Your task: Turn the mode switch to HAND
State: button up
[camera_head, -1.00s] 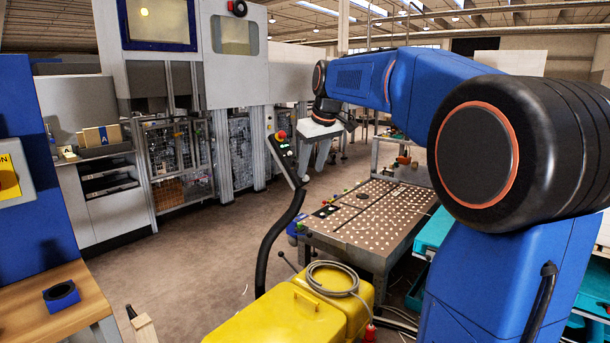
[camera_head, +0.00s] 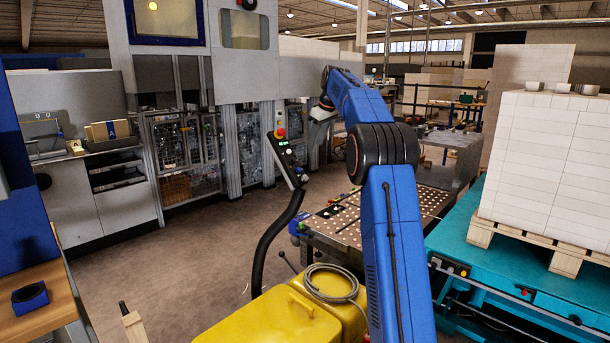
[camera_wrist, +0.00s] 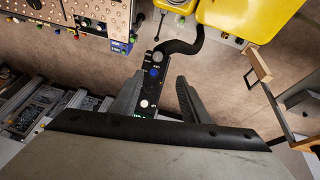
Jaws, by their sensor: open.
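A black control panel (camera_head: 283,150) stands tilted on a curved black post, with a red button on a yellow collar at its top. In the wrist view the panel (camera_wrist: 150,88) carries a blue round control (camera_wrist: 155,72), a pale round control (camera_wrist: 145,103) and a green-lit part near the palm. I cannot tell which is the mode switch or read its setting. My gripper (camera_wrist: 160,85) is open, its dark fingers appearing on either side of the panel in the picture. Contact and depth cannot be judged. In the head view the gripper is small and partly unclear.
A perforated table (camera_head: 345,220) stands right of the panel. A yellow box (camera_head: 265,325) with a coiled cable is in front. A large machine (camera_head: 230,75) stands behind. A tall ream stack (camera_head: 550,160) sits on a pallet at the right. Open floor lies left of the post.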

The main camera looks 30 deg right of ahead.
aim_at(305, 176)
jog(key=x, duration=1.7)
jog(key=shift+w+d+f, duration=0.25)
jog(key=shift+w+f, duration=0.05)
jog(key=shift+w, duration=0.1)
jog(key=c, duration=1.1)
